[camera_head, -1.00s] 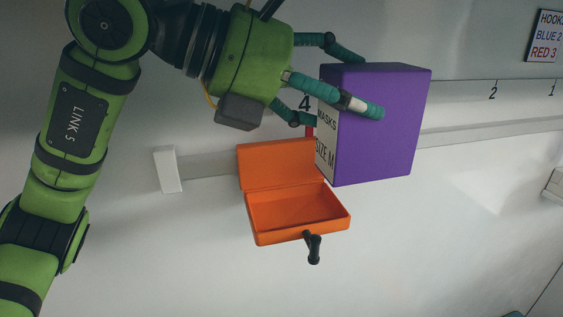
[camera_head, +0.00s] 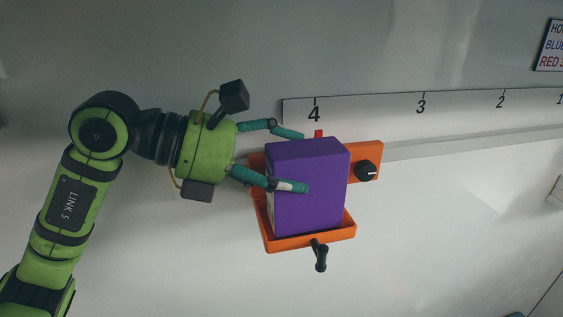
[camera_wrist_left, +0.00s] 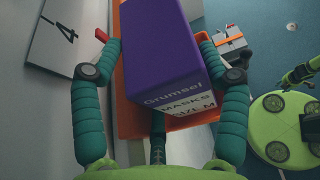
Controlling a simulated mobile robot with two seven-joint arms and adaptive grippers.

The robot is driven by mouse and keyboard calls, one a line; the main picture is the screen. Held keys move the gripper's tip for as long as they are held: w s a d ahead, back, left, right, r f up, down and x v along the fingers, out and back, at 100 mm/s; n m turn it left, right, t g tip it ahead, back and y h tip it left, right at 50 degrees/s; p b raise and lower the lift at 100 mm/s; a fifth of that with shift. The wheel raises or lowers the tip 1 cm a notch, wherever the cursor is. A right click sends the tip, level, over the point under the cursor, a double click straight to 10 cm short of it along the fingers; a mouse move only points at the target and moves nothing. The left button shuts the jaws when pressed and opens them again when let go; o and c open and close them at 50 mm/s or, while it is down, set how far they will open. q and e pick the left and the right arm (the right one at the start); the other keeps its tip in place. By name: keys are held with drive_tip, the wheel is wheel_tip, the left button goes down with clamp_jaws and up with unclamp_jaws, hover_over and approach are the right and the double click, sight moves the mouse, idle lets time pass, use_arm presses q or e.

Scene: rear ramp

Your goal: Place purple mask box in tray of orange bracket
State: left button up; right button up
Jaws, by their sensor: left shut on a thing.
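The purple mask box (camera_head: 310,190) stands upright at the tray of the orange bracket (camera_head: 290,244) on the wall rail. Its lower end is behind the tray's front rim, so it appears inside the tray; whether it rests on the floor of the tray is hidden. My left gripper (camera_head: 298,162) is shut on the box from the left, with fingers on its near and far sides. In the left wrist view the box (camera_wrist_left: 172,50) fills the space between the fingers, its label facing the palm, with the orange bracket (camera_wrist_left: 128,115) around it.
A black knob (camera_head: 366,171) sits on the bracket's right side and a black handle (camera_head: 319,255) hangs below the tray. The rail (camera_head: 470,141) runs right under a numbered strip (camera_head: 380,106).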

use_arm(q)
drive_tip(key=shift+f+b, duration=0.2)
drive_tip(key=shift+b, duration=0.1)
drive_tip(key=o, duration=1)
drive_tip(key=shift+c, duration=0.2)
drive_tip(key=shift+r, duration=0.15)
drive_tip(key=shift+r+p, duration=0.2)
drive_tip(key=shift+p, duration=0.15)
drive_tip(key=b+v, duration=0.3)
drive_tip(key=v, duration=0.9)
